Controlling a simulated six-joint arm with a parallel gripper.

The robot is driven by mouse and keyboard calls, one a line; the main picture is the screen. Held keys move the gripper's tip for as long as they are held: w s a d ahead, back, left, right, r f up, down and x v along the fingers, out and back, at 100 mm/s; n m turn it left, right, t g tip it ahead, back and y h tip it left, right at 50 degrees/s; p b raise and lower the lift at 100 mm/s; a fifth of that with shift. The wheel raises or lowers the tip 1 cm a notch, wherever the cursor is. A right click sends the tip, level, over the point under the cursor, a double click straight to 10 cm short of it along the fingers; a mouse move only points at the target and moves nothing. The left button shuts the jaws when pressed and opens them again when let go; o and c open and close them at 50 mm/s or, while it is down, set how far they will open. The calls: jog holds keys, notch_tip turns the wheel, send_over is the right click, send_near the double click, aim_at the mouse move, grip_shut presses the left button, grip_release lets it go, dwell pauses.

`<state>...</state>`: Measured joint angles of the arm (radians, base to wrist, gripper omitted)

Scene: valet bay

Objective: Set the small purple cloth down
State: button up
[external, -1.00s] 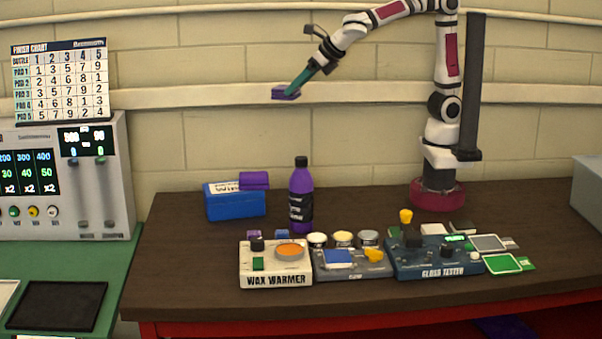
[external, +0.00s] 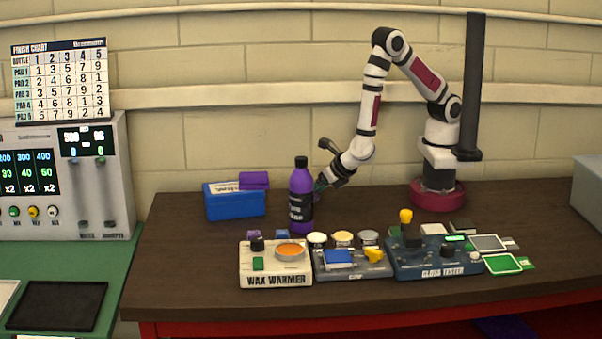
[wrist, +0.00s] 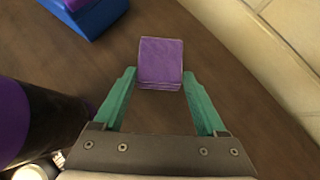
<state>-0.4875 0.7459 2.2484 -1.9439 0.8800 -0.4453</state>
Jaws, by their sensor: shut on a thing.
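The small purple cloth (wrist: 160,58) is a folded square block between the green fingertips of my gripper (wrist: 159,78) in the wrist view. My gripper is shut on it, over the dark brown tabletop. How far the cloth is above the wood, or whether it touches it, I cannot tell. In the external view my gripper (external: 322,183) is low, just behind and right of the purple bottle (external: 301,190), and the cloth is hidden there.
The purple bottle also stands close at the left in the wrist view (wrist: 32,120). A blue box (external: 236,204) with a purple folded piece (external: 254,180) on it is farther left. The wax warmer (external: 275,265) and gloss tester (external: 432,258) line the front. Bare wood (external: 385,205) lies right of my gripper.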

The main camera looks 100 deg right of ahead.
jog(key=shift+f, duration=0.75)
jog(key=shift+f, duration=0.1)
jog(key=o, duration=1.3)
